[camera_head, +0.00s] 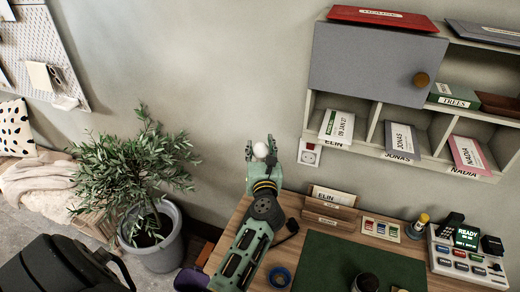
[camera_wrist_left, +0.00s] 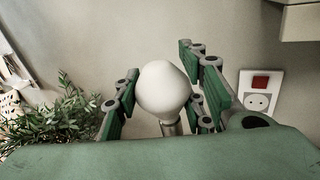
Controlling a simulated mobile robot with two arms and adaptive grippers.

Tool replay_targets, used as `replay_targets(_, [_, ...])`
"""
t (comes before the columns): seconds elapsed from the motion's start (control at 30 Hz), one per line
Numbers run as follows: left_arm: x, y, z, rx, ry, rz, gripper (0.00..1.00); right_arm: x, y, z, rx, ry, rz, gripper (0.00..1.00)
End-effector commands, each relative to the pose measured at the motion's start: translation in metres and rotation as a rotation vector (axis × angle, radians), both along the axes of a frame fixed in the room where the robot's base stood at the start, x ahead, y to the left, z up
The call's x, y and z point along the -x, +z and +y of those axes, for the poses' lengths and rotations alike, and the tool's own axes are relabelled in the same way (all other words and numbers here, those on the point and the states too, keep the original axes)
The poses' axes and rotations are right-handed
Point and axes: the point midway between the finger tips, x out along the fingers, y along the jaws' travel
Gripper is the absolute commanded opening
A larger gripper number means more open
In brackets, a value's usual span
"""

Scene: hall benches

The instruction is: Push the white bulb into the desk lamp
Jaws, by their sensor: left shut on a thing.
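The white bulb (camera_head: 260,150) is between the fingers of my left gripper (camera_head: 259,155), held up in front of the wall beyond the desk's back left corner. In the left wrist view the round glass of the bulb (camera_wrist_left: 163,88) stands out between the green-padded fingers of the gripper (camera_wrist_left: 160,98). Part of its metal base shows below the glass, and the rest is hidden behind the gripper's body. I cannot make out the desk lamp in either view. My right gripper is not in view.
A wooden desk (camera_head: 292,205) carries a green mat (camera_head: 335,262), a card holder (camera_head: 330,210), blue tape (camera_head: 280,277) and a button console (camera_head: 470,262). A potted plant (camera_head: 140,165) stands left.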

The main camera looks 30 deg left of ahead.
Motion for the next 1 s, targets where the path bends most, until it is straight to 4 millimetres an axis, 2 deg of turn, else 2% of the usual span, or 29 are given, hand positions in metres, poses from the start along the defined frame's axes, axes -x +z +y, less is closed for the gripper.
replay_targets(0.63, [0.000,-0.034,0.000,0.000,-0.001,0.000,0.23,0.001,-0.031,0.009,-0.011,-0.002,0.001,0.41])
replay_targets(1.0, [0.000,-0.052,0.000,0.000,0.000,0.000,0.23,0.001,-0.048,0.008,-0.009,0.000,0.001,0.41])
